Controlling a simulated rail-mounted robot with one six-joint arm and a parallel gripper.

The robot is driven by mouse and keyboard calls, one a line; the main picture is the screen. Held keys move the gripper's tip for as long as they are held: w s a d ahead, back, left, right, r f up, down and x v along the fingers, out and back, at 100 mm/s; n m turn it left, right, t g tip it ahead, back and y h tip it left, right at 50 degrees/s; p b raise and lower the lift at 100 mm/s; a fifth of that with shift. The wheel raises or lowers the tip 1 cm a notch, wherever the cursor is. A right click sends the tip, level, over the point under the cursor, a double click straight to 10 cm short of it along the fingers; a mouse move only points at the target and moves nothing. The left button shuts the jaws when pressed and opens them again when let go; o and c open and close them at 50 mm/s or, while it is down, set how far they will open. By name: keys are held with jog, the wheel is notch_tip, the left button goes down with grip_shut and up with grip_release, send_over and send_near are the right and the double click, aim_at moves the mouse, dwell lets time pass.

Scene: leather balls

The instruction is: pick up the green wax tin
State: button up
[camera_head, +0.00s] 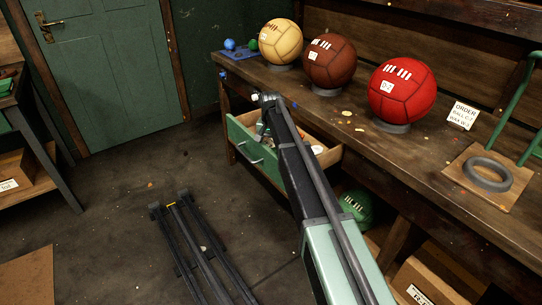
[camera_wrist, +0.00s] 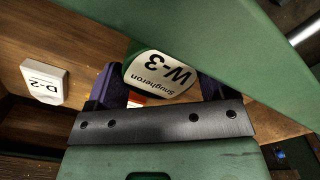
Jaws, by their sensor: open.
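The green wax tin (camera_wrist: 162,72) shows in the wrist view with a white label reading "W-3", upside down. It lies inside the open green drawer (camera_head: 256,149). My gripper (camera_wrist: 158,82) is open, with one dark purple finger on each side of the tin. I cannot tell whether either finger touches it.
A white block marked "D-2" (camera_wrist: 44,83) lies left of the tin. The drawer's green wall (camera_wrist: 230,50) crosses close above my gripper. On the workbench (camera_head: 345,105) above stand a tan ball (camera_head: 280,42), a brown ball (camera_head: 330,63) and a red ball (camera_head: 402,92).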

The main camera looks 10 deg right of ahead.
aim_at(271, 143)
jog(key=shift+f, duration=0.15)
jog(key=c, duration=0.6)
notch_tip(271, 143, up, 20)
jog(key=p, duration=2)
jog(key=shift+p, duration=0.3)
